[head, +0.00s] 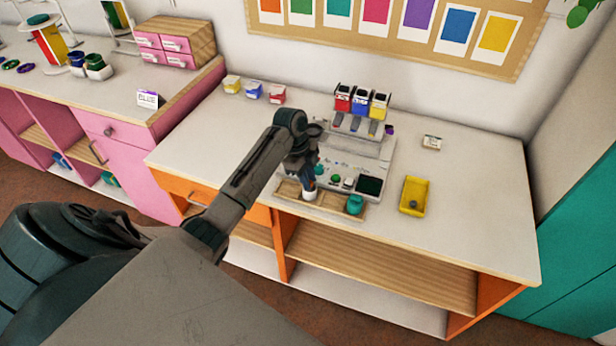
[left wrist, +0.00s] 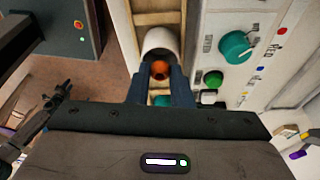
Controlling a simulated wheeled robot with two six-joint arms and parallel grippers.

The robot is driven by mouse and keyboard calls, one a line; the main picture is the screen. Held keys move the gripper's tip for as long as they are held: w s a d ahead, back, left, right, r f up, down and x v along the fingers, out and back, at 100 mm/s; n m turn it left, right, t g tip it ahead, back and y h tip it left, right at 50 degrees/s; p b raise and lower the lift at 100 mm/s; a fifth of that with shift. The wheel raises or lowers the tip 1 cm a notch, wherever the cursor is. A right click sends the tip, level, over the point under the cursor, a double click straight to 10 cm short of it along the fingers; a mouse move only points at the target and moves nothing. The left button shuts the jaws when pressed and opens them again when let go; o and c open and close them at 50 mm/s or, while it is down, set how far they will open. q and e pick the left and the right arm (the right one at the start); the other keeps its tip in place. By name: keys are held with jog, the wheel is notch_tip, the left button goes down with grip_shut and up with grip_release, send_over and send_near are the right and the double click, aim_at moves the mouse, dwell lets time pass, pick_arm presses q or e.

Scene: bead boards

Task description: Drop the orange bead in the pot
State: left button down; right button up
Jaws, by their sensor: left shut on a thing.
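My left gripper (head: 309,188) is over the wooden tray at the front of the white machine. In the left wrist view its two dark fingers (left wrist: 160,82) are shut on the small orange bead (left wrist: 160,69). The white pot (left wrist: 158,38) stands in the tray just beyond the fingertips, and the bead shows against its open mouth. In the head view the pot (head: 310,195) is partly hidden by the gripper, and the bead cannot be made out. I cannot tell the height of the bead relative to the rim. My right gripper is not in view.
The wooden tray (head: 335,208) also holds a teal pot (head: 355,204). The machine beside it has a teal knob (left wrist: 235,46) and a green button (left wrist: 213,79). A yellow tray (head: 413,188) lies to the right. The table's right side is mostly clear.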

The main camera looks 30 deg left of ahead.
pick_arm(q)
jog(key=shift+p, duration=0.35)
dwell(0.6)
jog(key=c, duration=0.8)
grip_release()
jog(key=shift+r, duration=0.1)
notch_tip(320, 180, up, 3)
jog(key=p, duration=0.2)
jog(key=shift+p, duration=0.4)
jog(key=shift+r+p, duration=2.4)
jog(key=shift+r, duration=0.1)
jog(key=shift+s+f, duration=0.1)
jog(key=shift+f, duration=0.05)
